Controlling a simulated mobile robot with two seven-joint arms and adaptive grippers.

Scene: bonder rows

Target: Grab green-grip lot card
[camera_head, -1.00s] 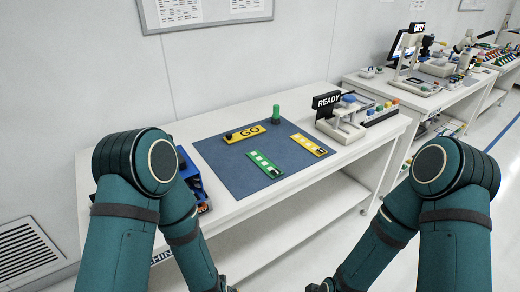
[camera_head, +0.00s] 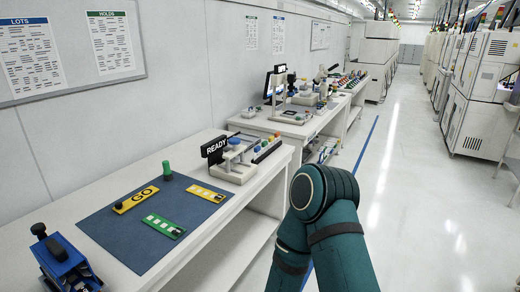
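A green card (camera_head: 164,226) with white squares lies flat on the blue-grey mat (camera_head: 125,240), near the mat's middle. A yellow card (camera_head: 206,193) with white squares lies to its upper right. A yellow strip marked GO (camera_head: 137,200) with a dark knob lies to its upper left. A green upright peg (camera_head: 167,170) stands at the mat's back edge. Neither gripper is in view. Only my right arm shows, at the lower middle, to the right of the table.
A READY sign and white stand (camera_head: 232,165) are at the table's far end. A blue device (camera_head: 62,262) sits at the near left. A second bench (camera_head: 290,130) stands beyond. The aisle floor (camera_head: 415,190) at right is clear; white machines line its far side.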

